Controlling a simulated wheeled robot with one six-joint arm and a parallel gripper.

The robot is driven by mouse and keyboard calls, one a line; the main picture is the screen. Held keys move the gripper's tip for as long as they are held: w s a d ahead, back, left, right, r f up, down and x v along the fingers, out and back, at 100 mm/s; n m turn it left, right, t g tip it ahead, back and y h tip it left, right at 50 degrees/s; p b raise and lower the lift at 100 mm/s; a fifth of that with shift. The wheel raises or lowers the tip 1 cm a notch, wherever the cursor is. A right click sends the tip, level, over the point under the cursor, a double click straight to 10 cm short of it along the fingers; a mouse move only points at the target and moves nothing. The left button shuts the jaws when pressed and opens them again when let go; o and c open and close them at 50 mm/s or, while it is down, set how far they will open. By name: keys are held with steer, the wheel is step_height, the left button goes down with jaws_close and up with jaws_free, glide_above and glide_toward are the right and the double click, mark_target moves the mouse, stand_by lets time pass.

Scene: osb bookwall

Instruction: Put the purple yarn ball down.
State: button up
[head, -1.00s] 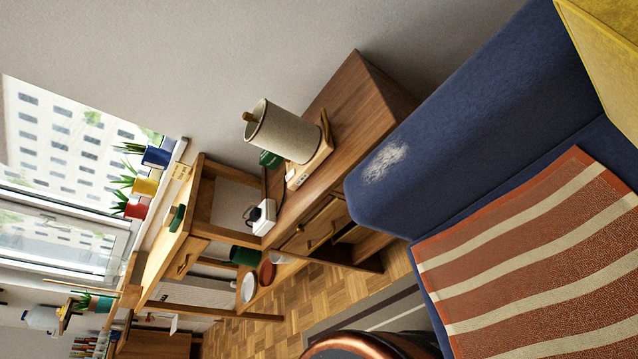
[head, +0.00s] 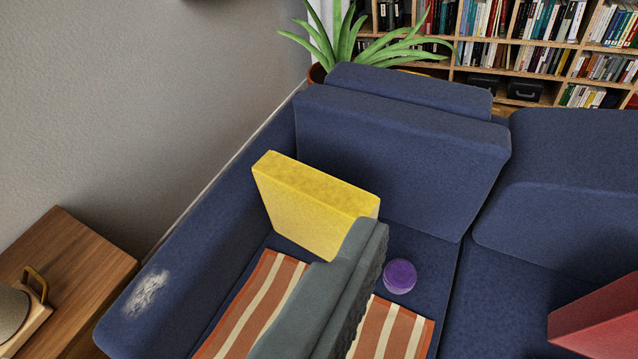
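A small, round purple thing, by its colour the purple yarn ball (head: 399,277), sits on the blue sofa seat in the head view.
The blue sofa (head: 400,155) fills the middle. A yellow cushion (head: 310,205) stands in its left corner and a red one (head: 600,318) at the right. A wooden cabinet (head: 75,255) is at left, a plant (head: 345,40) and bookshelf (head: 540,50) behind. Seat right of the purple thing is clear.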

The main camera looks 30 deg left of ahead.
steer(key=s+r+t, duration=0.1)
steer(key=s+r, duration=0.2)
steer(key=s, duration=0.3)
steer(key=s+r+m+t, duration=0.1)
steer(key=s+r+t, duration=0.1)
steer(key=s+r, duration=0.2)
steer(key=shift+s, duration=0.95)
steer(key=shift+o, duration=0.4)
steer(key=shift+s+d+t, duration=0.1)
steer(key=shift+s+t, duration=0.1)
steer(key=shift+t, duration=0.1)
steer(key=m+g, duration=0.2)
steer(key=g, duration=1.1)
glide_above(400, 277)
steer(key=s, duration=0.6)
step_height(400, 277, down, 46)
steer(key=x, duration=1.3)
steer(key=shift+w, duration=0.1)
steer(key=shift+s+x, duration=0.1)
steer(key=shift+x, duration=1.25)
steer(key=shift+s+x, duration=0.15)
steer(key=shift+x, duration=1.15)
